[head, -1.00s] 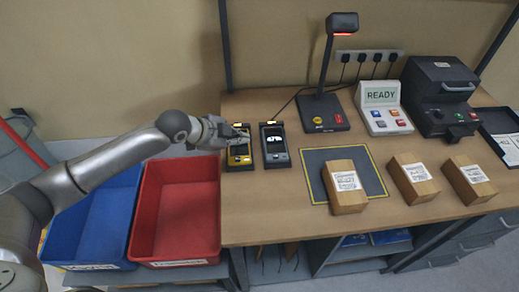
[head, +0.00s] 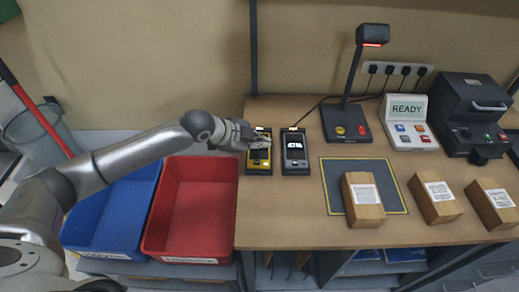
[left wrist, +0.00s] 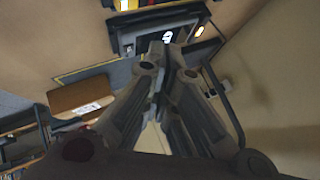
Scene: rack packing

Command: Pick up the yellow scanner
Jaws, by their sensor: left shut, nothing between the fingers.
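The yellow scanner (head: 259,163) stands at the left edge of the wooden table, with a dark screen and a yellow lower part. A similar grey scanner (head: 295,150) stands just right of it. My left gripper (head: 264,143) is over the upper part of the yellow scanner, partly covering it. Its fingers are shut with nothing between them. In the left wrist view the shut fingers (left wrist: 178,45) point toward the grey scanner (left wrist: 166,37), and only a small yellow part shows at the top edge. Whether the fingers touch a scanner I cannot tell. My right gripper is not in view.
Blue (head: 112,215) and red (head: 192,212) bins stand left of the table (head: 290,225). A dark mat (head: 340,175) with yellow edging and several cardboard boxes lie to the right. A lamp-like scanner stand (head: 347,122) and a READY panel (head: 408,112) are behind.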

